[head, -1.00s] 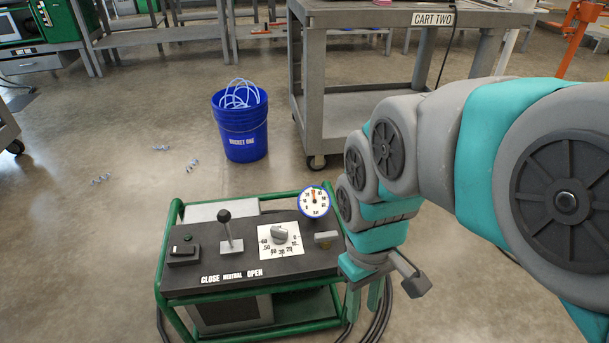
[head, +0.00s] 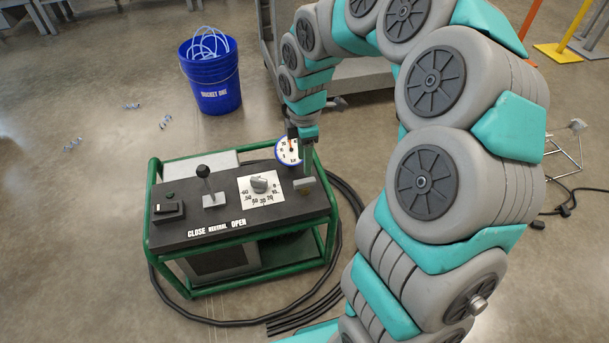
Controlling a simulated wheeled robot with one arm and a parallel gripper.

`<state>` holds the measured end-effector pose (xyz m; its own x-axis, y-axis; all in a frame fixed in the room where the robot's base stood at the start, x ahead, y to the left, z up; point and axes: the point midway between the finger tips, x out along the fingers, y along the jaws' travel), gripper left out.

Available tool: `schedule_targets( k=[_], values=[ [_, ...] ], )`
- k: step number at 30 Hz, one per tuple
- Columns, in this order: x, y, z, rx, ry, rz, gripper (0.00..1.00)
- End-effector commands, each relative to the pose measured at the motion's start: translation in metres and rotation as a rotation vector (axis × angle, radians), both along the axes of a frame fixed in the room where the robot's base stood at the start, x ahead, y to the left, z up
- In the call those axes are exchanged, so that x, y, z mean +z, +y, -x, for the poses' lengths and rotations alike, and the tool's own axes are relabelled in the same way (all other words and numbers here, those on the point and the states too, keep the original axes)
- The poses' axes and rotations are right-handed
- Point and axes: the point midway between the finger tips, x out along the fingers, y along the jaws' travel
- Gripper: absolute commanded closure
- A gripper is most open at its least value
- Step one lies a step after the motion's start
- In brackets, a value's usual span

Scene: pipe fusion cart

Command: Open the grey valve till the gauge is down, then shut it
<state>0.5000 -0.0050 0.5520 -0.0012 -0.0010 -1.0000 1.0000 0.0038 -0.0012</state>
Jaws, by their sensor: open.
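The green-framed cart carries a dark panel (head: 200,228) with a small grey valve handle (head: 304,184) at its right end. The round gauge (head: 285,152), white-faced with a blue rim, stands behind the handle. My gripper covers part of its face, and I cannot read the needle surely. My gripper (head: 307,170) points down over the panel's right end, just above the handle. It is open with nothing seen between its fingers. One finger is largely hidden, and I cannot tell whether the fingers touch the handle.
A grey knob (head: 259,184) on a white scale and a black-balled lever (head: 204,172) stand left of the valve. A black switch box (head: 168,211) is at the panel's left. Black hoses (head: 338,220) loop on the floor. A blue bucket (head: 211,88) stands behind.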

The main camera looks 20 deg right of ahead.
Motion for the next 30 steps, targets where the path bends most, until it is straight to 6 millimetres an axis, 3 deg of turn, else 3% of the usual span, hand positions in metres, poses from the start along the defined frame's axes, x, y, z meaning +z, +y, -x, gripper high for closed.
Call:
schedule_targets(
  k=[15, 24, 30],
  values=[
    [-0.067, 0.0, 0.001, -0.002, 0.003, 0.0, 0.47],
    [-0.073, 0.0, 0.0, -0.004, -0.001, -0.001, 0.47],
    [-0.072, 0.0, 0.0, -0.004, -0.001, -0.001, 0.68]
  ],
)
